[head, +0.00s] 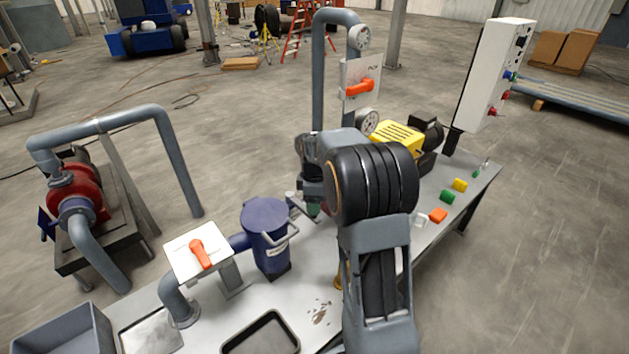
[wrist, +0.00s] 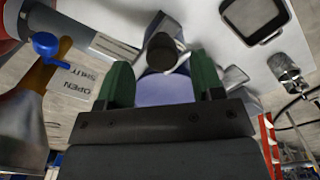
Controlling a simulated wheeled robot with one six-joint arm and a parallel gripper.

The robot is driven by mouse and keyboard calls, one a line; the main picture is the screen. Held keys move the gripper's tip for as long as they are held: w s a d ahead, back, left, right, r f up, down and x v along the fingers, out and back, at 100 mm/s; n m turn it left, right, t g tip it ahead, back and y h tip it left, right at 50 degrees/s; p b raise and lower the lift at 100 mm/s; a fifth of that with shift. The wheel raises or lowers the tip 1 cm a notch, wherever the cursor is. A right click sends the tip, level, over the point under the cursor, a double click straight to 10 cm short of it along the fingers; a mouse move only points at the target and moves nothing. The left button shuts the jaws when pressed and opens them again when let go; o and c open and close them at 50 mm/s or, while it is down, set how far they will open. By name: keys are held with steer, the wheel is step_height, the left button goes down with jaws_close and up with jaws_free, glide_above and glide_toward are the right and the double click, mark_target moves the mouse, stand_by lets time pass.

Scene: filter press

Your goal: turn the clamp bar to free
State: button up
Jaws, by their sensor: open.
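The blue filter canister (head: 265,235) stands upright on the bench in the head view, with a dark blue lid. A pale grey bar (head: 281,236), which looks like the clamp bar, lies across its right side. My gripper (head: 313,207) is just right of the canister, partly hidden by my arm. In the wrist view my gripper (wrist: 162,82) is open, its two green fingers spread apart. A dark round knob end (wrist: 162,50) and a pale blue surface show between and beyond them. I cannot tell whether the fingers touch anything.
A white panel with an orange lever (head: 201,254) stands left of the canister. A dark tray (head: 262,345) lies at the bench front. In the wrist view an OPEN/SHUT plate (wrist: 73,95) and a blue knob (wrist: 46,45) are at left. Gauges and pipe stand behind my arm.

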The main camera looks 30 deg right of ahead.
step_height(320, 180, up, 12)
steer(key=shift+f, duration=0.2)
stand_by(0.7)
steer(key=s+a+f+m+t, duration=0.2)
steer(key=s+a+m, duration=0.3)
steer(key=s, duration=0.5)
steer(key=s+a+f+m+t, duration=0.2)
steer(key=s+a+m, duration=0.4)
steer(key=s, duration=0.4)
steer(key=shift+s+a+m, duration=0.25)
steer(key=shift+m, duration=0.15)
steer(key=shift+f, duration=0.1)
steer(key=shift+c, duration=0.2)
